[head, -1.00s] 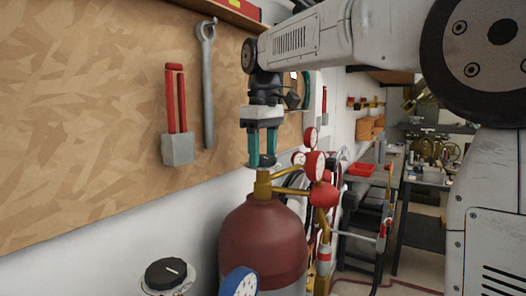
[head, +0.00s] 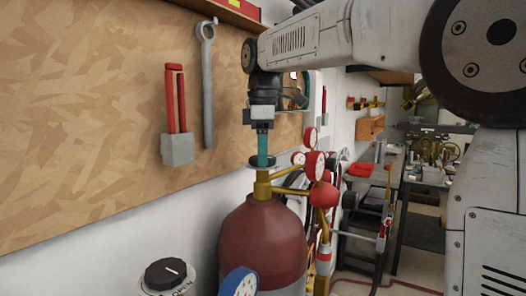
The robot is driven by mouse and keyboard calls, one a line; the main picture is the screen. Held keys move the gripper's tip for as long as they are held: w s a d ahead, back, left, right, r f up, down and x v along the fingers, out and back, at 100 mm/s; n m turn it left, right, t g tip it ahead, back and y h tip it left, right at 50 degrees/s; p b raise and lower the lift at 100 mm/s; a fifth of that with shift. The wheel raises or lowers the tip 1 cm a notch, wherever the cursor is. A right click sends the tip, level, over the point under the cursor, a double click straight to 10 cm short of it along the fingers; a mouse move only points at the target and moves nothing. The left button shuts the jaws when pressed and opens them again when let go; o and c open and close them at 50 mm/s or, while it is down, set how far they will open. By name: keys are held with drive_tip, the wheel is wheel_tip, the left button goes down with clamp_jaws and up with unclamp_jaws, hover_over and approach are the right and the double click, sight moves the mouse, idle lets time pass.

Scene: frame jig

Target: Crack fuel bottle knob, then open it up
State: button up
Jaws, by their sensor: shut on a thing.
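The fuel bottle (head: 262,240) is dark red and stands upright at the lower middle of the head view, with a brass valve (head: 262,187) on top. A dark round knob (head: 262,161) sits on the valve. My gripper (head: 262,160) points straight down from above and is shut on the knob. Its teal fingers are seen edge-on, one in front of the other, so the far finger is hidden. Red gauges (head: 314,164) and a red regulator part (head: 324,195) are attached by brass fittings to the right of the valve.
A second black knob with a white pointer (head: 166,273) and partly legible "OPEN" lettering is at the lower left. A wooden board (head: 100,100) with a hanging wrench (head: 207,85) is on the left. A workbench (head: 425,176) is farther right.

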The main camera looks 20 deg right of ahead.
idle(0.3)
drive_tip(key=o, duration=1)
drive_tip(key=shift+a, duration=0.1)
drive_tip(key=shift+r, duration=0.1)
wheel_tip(320, 180, up, 8)
drive_tip(key=shift+f, duration=0.2)
